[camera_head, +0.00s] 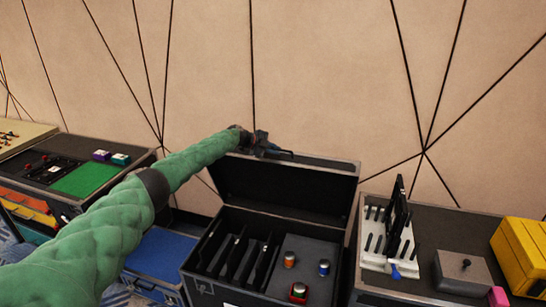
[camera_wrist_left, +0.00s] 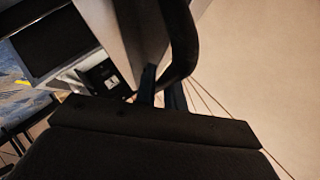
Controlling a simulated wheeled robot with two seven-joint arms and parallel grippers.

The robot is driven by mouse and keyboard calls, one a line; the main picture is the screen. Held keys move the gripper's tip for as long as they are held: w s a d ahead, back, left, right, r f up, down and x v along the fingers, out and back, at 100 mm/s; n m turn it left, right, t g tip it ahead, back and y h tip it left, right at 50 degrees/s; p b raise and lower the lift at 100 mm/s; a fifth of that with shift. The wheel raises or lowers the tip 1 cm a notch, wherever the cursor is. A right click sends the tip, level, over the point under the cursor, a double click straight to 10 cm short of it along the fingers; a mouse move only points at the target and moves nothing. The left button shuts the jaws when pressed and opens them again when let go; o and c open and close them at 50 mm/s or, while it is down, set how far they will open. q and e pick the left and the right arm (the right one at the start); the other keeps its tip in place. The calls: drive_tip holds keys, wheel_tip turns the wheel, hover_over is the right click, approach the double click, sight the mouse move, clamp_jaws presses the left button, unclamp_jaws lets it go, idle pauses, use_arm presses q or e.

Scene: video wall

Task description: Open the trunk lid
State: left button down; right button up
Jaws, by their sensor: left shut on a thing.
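The black trunk (camera_head: 222,262) stands open in the middle of the head view. Its lid (camera_head: 285,190) is raised steeply at the back, with its dark inner side facing me. My left gripper (camera_head: 272,148) is at the lid's top edge. In the left wrist view, its fingers (camera_wrist_left: 162,92) are shut on a dark curved bar (camera_wrist_left: 182,40), seemingly the lid's handle. The exact contact is dark and partly hidden. My right gripper is in neither view.
Inside the trunk are dark dividers (camera_head: 237,255) and small cans (camera_head: 299,291). A case with a white rack (camera_head: 375,262), a grey box (camera_head: 463,272) and a yellow case (camera_head: 522,252) stands right. A case with a green panel (camera_head: 85,179) stands left. A panelled wall (camera_head: 320,80) is behind.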

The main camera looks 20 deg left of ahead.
use_arm(q)
drive_tip(key=shift+w, duration=0.25)
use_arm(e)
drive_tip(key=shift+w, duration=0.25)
use_arm(q)
drive_tip(key=c, duration=1.5)
unclamp_jaws()
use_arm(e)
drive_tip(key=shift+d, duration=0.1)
